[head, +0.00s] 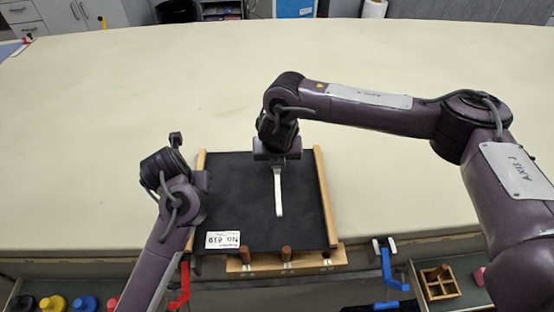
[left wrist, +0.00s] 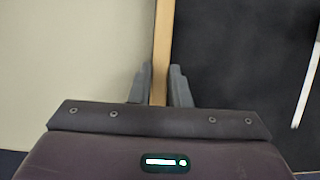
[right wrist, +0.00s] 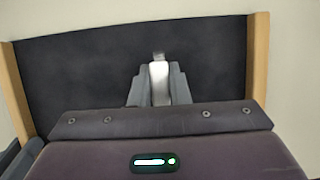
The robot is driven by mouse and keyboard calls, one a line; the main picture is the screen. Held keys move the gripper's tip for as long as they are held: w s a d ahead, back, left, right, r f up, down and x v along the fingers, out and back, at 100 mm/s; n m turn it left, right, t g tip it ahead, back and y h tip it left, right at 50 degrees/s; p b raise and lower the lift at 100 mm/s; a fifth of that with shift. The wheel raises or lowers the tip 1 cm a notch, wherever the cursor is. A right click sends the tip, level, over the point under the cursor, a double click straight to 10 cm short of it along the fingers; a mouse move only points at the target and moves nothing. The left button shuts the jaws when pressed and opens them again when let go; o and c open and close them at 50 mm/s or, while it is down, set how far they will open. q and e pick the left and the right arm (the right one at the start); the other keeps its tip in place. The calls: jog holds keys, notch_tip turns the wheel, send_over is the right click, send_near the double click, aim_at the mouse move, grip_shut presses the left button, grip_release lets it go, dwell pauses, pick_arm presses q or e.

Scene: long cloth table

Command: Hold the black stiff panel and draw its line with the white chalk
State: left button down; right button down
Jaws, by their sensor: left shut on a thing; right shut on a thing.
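The black stiff panel (head: 235,185) lies on the table near its front edge, with a light wooden strip along each side. My left gripper (head: 202,184) is shut on the left wooden strip (left wrist: 162,50) of the panel. My right gripper (head: 277,161) is over the far right part of the panel, shut on the white chalk (right wrist: 159,82). A white line (head: 279,195) shows on the panel from under my right gripper towards the front; it also shows in the left wrist view (left wrist: 306,90). Whether the chalk tip touches the panel is unclear.
A wooden rack (head: 310,261) with brown pegs is at the panel's front edge. Red (head: 180,288) and blue (head: 390,273) clamps, paint pots (head: 55,303) and a divided wooden box (head: 440,284) are along the front. The table (head: 190,80) behind is clear.

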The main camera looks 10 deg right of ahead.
jog(key=shift+w+d+f, duration=0.1)
jog(key=shift+w, duration=0.65)
jog(key=shift+w, duration=0.1)
jog(key=shift+w+d, duration=0.15)
jog(key=shift+w, duration=0.8)
jog(key=shift+r, duration=0.2)
notch_tip(320, 180, up, 7)
jog(key=shift+f, duration=0.15)
jog(key=shift+f, duration=3)
jog(key=shift+f, duration=0.5)
